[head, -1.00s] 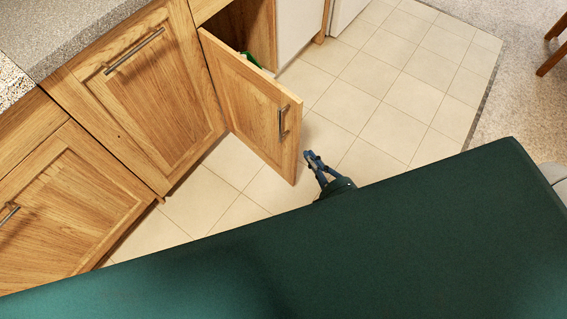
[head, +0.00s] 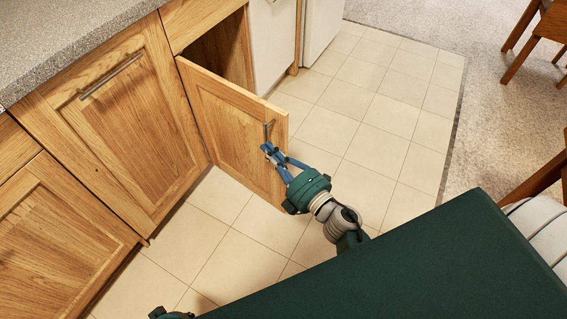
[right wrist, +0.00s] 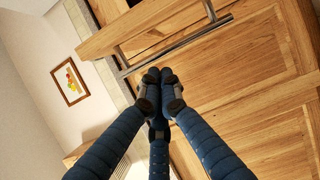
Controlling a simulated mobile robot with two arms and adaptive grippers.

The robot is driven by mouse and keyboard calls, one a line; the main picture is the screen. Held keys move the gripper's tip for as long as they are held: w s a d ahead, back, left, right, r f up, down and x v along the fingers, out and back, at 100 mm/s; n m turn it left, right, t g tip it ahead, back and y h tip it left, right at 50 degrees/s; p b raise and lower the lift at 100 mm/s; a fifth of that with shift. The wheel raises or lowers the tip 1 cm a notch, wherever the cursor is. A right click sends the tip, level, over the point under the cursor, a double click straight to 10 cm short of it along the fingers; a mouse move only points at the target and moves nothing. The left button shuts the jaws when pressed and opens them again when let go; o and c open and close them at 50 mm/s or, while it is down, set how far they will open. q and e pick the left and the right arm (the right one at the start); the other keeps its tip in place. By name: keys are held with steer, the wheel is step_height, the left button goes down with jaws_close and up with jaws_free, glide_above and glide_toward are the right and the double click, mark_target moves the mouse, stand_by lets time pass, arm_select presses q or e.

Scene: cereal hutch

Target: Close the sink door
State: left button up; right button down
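The open wooden cabinet door (head: 232,125) stands swung out from the counter in the head view, with a vertical metal handle (head: 266,131) near its free edge. My right gripper (head: 272,152) is at the door's free edge, just below the handle; I cannot tell whether it touches. In the right wrist view its blue fingers (right wrist: 160,88) come together at the tips with nothing seen between them. A metal bar handle (right wrist: 180,45) on wood lies just beyond the tips. Of my left gripper, only a dark green part (head: 170,313) shows at the bottom edge; its fingers are hidden.
The opening (head: 222,52) behind the door is dark. Closed wooden doors (head: 120,120) lie to the left under a grey countertop (head: 70,35). A white appliance panel (head: 272,45) is to the right. Tiled floor (head: 385,125) is clear; chairs (head: 532,45) stand at far right.

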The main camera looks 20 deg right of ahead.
mark_target(281, 143)
steer(key=shift+w+d, duration=0.45)
steer(key=shift+d, duration=0.45)
steer(key=shift+w+d, duration=0.4)
steer(key=shift+d, duration=0.45)
steer(key=shift+d, duration=0.15)
